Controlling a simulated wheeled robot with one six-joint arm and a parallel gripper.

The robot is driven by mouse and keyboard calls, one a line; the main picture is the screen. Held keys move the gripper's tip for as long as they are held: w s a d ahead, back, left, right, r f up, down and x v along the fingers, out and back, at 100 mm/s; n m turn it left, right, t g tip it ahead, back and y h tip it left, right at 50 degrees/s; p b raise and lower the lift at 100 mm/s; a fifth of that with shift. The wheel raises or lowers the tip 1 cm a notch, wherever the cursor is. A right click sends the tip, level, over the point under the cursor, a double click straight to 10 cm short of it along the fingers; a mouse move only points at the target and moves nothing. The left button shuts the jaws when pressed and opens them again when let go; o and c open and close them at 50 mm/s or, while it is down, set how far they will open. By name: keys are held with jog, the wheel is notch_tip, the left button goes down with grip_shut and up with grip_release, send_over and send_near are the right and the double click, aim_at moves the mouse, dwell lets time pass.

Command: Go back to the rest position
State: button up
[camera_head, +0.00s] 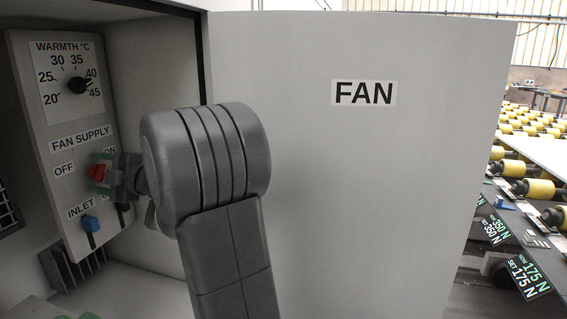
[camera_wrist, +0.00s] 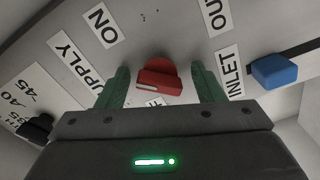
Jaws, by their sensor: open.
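My gripper (camera_head: 98,172) is at the fan supply panel (camera_head: 30,140) inside the open cabinet. Its green fingers are open, one on each side of the red switch (camera_head: 96,173). In the wrist view my gripper (camera_wrist: 160,72) shows a gap between each finger and the red switch (camera_wrist: 158,82). The switch sits between the OFF label (camera_head: 64,168) and the ON label (camera_wrist: 102,25). I cannot tell which way it is set. My wrist and arm hide part of the panel in the head view.
A black warmth dial (camera_head: 78,86) is above, and a blue inlet switch (camera_head: 90,223) below. The cabinet door marked FAN (camera_head: 364,93) stands open close to the right of my arm. Yellow rollers (camera_head: 538,189) lie beyond it.

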jog(key=n+b, duration=0.6)
jog(key=shift+f, duration=0.2)
jog(key=n+b, duration=0.4)
jog(key=shift+n, duration=0.3)
jog(key=shift+r+n+b, duration=0.1)
jog(key=shift+n+b, duration=0.7)
jog(key=shift+b, duration=0.05)
jog(key=shift+s+d+r, duration=0.15)
jog(key=shift+d, duration=0.4)
